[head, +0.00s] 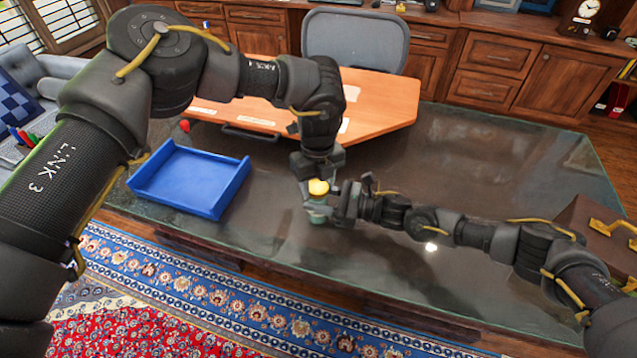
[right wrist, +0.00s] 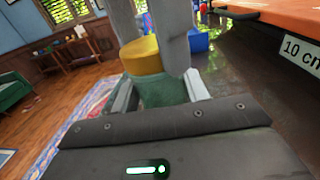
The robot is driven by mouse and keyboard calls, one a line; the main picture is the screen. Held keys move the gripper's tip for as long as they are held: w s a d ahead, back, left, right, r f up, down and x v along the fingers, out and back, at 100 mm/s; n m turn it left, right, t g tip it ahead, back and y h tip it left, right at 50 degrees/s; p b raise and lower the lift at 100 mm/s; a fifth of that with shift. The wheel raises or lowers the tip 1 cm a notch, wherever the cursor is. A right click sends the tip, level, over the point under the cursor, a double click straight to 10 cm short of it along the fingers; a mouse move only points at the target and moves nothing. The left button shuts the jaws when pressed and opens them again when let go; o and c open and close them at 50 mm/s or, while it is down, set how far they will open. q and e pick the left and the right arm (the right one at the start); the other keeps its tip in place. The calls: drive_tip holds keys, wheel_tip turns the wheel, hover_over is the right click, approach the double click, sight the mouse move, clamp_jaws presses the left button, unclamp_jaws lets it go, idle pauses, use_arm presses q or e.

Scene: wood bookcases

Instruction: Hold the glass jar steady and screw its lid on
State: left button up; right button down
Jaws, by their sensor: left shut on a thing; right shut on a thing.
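The greenish glass jar (head: 317,209) stands upright on the glass-topped desk, near its front edge. The yellow lid (head: 318,187) sits at the jar's mouth; I cannot tell how far it is seated. My left gripper (head: 318,180) reaches down from above and is shut on the lid. My right gripper (head: 331,206) comes in from the right and is shut on the jar. In the right wrist view the jar (right wrist: 163,93) is between the right fingers, and the lid (right wrist: 142,56) shows above it between the grey left fingers, partly hidden by one.
A blue tray (head: 190,180) lies on the desk (head: 480,200) to the left. An orange-brown wooden board (head: 385,100) lies behind the jar. A brown case (head: 590,215) with yellow handles is at the right end. The desk between jar and case is clear beneath my right arm.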

use_arm(q)
drive_tip(key=m, duration=1.7)
drive_tip(key=shift+f+m, duration=0.1)
drive_tip(key=shift+m, duration=0.3)
drive_tip(key=o, duration=1.2)
drive_tip(key=shift+c, duration=0.2)
wheel_tip(320, 180, up, 12)
use_arm(e)
drive_tip(key=c, duration=0.7)
unclamp_jaws()
